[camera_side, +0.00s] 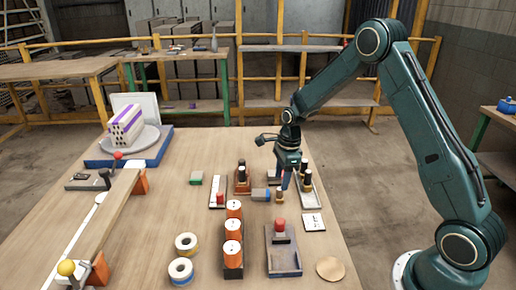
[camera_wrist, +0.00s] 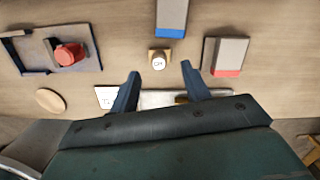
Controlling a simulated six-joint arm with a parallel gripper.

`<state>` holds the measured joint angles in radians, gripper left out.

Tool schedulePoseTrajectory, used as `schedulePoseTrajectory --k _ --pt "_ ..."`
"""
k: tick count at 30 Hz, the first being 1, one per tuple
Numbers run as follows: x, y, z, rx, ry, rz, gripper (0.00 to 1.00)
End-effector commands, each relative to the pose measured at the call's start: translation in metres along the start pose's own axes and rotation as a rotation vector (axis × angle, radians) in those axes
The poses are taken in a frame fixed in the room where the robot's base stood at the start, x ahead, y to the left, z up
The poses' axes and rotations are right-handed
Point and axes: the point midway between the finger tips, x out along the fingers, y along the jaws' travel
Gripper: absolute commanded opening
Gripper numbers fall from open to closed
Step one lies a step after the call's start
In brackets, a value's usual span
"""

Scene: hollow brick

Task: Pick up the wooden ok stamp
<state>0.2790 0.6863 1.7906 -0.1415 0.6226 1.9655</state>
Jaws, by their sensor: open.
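The wooden ok stamp (camera_wrist: 159,60) shows in the wrist view as a small light wooden block with a round white top that reads like "OK". It stands on the table just beyond and between my fingertips. In the side view, a small stamp (camera_side: 279,196) is beside my gripper (camera_side: 286,187), partly close to the finger. In the wrist view my gripper (camera_wrist: 160,68) is open, with one finger on each side of the stamp's line and nothing held. I cannot tell the height gap between fingertips and stamp.
A blue-ended grey block (camera_wrist: 171,18) lies beyond the stamp, and a red-ended grey block (camera_wrist: 226,58) lies right of it. A pale tray (camera_wrist: 160,97) is under my gripper. A dark tray with a red-topped piece (camera_wrist: 68,54) is at left. Orange cylinders (camera_side: 233,230) stand nearby.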

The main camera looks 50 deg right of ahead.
Motion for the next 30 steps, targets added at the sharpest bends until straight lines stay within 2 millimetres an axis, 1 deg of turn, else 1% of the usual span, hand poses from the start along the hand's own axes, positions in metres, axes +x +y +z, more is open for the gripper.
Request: schedulePoseTrajectory --k 5,8,16,21,30 --pt "0.002 0.000 0.000 0.000 0.000 0.001 0.47" --pt "0.007 0.001 0.000 0.000 0.001 0.003 0.47" --pt "0.037 0.003 0.000 0.000 0.001 0.004 0.47" --pt "0.050 0.002 0.000 0.000 0.000 0.003 0.47" --pt "0.051 0.002 0.000 0.001 0.000 0.002 0.47"
